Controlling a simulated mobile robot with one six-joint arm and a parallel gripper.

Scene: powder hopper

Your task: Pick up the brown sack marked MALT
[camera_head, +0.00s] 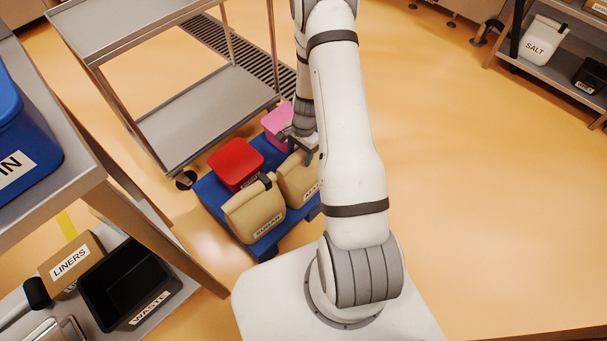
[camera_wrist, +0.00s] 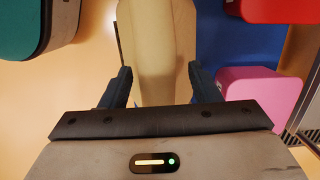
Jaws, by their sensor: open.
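Two tan-brown sacks stand on a blue dolly (camera_head: 208,192) in the head view. The right sack (camera_head: 293,185) has a label partly hidden by my arm, so I cannot read it in full. The left sack (camera_head: 250,212) carries a label too small to read surely. My gripper (camera_head: 302,150) is over the top of the right sack. In the wrist view my gripper (camera_wrist: 160,85) is open, with one finger on each side of a tan sack (camera_wrist: 156,45). Whether the fingers touch it I cannot tell.
A red bin (camera_head: 236,162) and a pink bin (camera_head: 276,122) share the dolly, close beside the sacks. A teal container (camera_wrist: 20,28) shows in the wrist view. A metal cart (camera_head: 205,110) stands behind the dolly. The floor to the right is clear.

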